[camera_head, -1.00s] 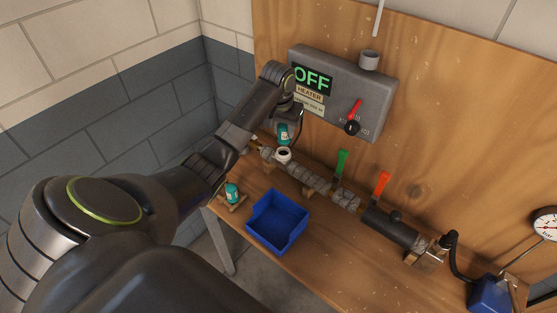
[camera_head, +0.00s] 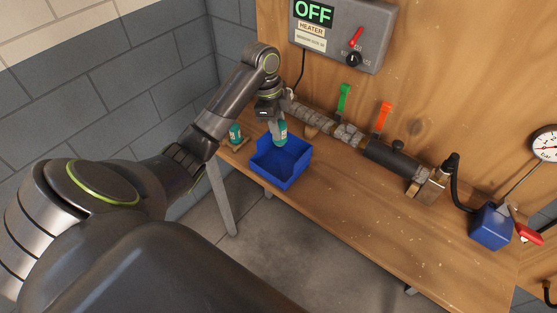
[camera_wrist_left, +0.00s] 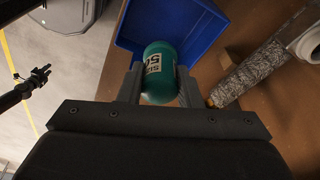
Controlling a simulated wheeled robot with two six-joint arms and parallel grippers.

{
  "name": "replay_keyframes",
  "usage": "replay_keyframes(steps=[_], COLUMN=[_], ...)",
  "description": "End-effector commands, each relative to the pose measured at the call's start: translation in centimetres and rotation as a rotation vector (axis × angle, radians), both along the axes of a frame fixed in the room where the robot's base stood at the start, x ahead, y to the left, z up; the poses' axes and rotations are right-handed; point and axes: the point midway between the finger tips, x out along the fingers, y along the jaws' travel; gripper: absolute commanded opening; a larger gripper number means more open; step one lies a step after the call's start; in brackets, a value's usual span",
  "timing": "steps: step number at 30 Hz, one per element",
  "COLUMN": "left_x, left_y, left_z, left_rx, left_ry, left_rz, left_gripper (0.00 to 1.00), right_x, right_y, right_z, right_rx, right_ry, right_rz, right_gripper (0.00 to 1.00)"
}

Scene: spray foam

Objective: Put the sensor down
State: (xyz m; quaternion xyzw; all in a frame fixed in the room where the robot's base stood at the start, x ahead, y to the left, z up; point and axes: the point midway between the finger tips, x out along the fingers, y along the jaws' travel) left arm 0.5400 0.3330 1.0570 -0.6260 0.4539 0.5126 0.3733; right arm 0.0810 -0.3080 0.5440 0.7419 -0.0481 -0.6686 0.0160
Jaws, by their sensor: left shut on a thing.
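A teal cylinder with a white label, the sensor (camera_head: 282,131), is held by my left gripper (camera_head: 278,125) over the blue bin (camera_head: 268,178). In the left wrist view, the sensor (camera_wrist_left: 159,74) sits between the two grey fingers, and the blue bin (camera_wrist_left: 205,22) lies behind it. I cannot tell whether the sensor touches the bin. A second teal sensor (camera_head: 235,131) stands on a small wooden stand left of the bin. In the left wrist view, a small dark gripper (camera_wrist_left: 42,73), apparently my right one, shows at the left; its fingers are too small to read.
Behind the bin runs a wrapped pipe (camera_head: 347,132) with a green lever (camera_head: 344,97) and an orange lever (camera_head: 383,115). A grey heater box (camera_head: 373,30) reading OFF hangs on the wooden wall. The bench (camera_head: 370,215) is clear right of the bin.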

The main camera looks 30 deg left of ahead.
Motion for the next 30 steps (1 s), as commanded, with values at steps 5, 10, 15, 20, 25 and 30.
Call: replay_keyframes(steps=[5, 10, 15, 20, 25, 30], left_x=[-0.1, -0.1, 0.0, -0.1, -0.1, 0.0], left_y=[0.0, 0.0, -0.1, 0.0, 0.0, 0.0], left_z=[-1.6, -4.2, -5.8, -7.3, -9.7, -10.0], left_rx=[0.000, 0.000, -0.002, -0.001, -0.001, 0.000], left_ry=[0.000, 0.001, 0.002, 0.003, 0.003, -0.001], left_rz=[-0.011, -0.009, -0.007, -0.007, -0.008, -0.008], left_gripper=[0.00, 0.00, 0.00, 0.00, 0.00, 0.00], right_x=[0.3, 0.6, 0.6, 0.6, 0.5, 0.4], right_y=[0.0, 0.1, 0.3, 0.4, 0.3, 0.3], right_z=[-1.6, -3.9, -4.0, -3.7, -3.3, -3.4], right_rx=[0.001, 0.002, 0.004, 0.005, 0.005, 0.004], right_ry=[-0.003, -0.008, -0.008, -0.008, -0.007, -0.005], right_rz=[0.000, 0.001, 0.000, 0.000, 0.000, 0.000], right_gripper=[0.36, 0.36, 0.36, 0.36, 0.36, 0.36])
